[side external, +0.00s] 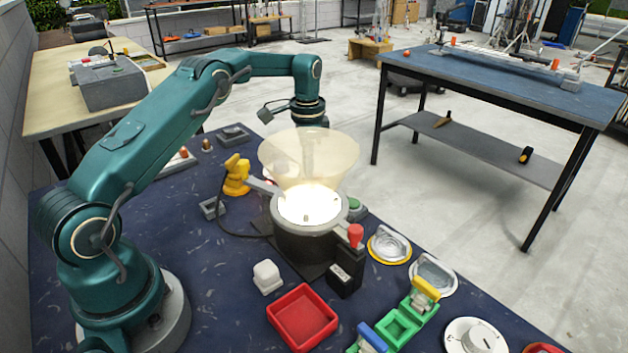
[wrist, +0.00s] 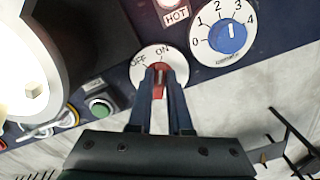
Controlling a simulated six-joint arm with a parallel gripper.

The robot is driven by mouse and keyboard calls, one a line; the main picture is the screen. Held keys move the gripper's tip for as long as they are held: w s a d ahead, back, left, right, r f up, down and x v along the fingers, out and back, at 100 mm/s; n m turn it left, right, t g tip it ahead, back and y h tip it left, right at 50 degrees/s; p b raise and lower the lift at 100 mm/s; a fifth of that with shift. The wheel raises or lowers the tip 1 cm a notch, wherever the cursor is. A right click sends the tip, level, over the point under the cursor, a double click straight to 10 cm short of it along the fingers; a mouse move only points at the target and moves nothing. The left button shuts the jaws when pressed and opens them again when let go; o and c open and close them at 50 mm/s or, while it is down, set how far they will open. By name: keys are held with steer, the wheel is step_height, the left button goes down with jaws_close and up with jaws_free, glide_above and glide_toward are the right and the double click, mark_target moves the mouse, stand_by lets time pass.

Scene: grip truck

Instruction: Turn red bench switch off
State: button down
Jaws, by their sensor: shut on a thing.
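The red bench switch (wrist: 160,66) is a small red knob on a round white plate (wrist: 146,80) marked OFF and ON, in the wrist view. The white line on the knob points up, near the ON mark. My gripper (wrist: 160,78) has a finger on each side of the knob and is shut on it.
A blue dial (wrist: 229,37) numbered 0 to 4 and a HOT label (wrist: 176,16) are close to the switch. A green button (wrist: 99,109) is to its left. The lit pot (side external: 300,238) stands between the side camera and my gripper. A red tray (side external: 303,318) is in front.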

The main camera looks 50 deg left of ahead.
steer(key=shift+n, duration=0.3)
steer(key=n, duration=0.5)
steer(key=shift+d+n, duration=0.3)
steer(key=shift+n, duration=0.1)
steer(key=n, duration=0.5)
steer(key=shift+d, duration=0.2)
steer(key=shift+n, duration=0.3)
steer(key=c, duration=0.8)
jaws_free()
steer(key=shift+c, duration=0.2)
steer(key=shift+r, duration=2.6)
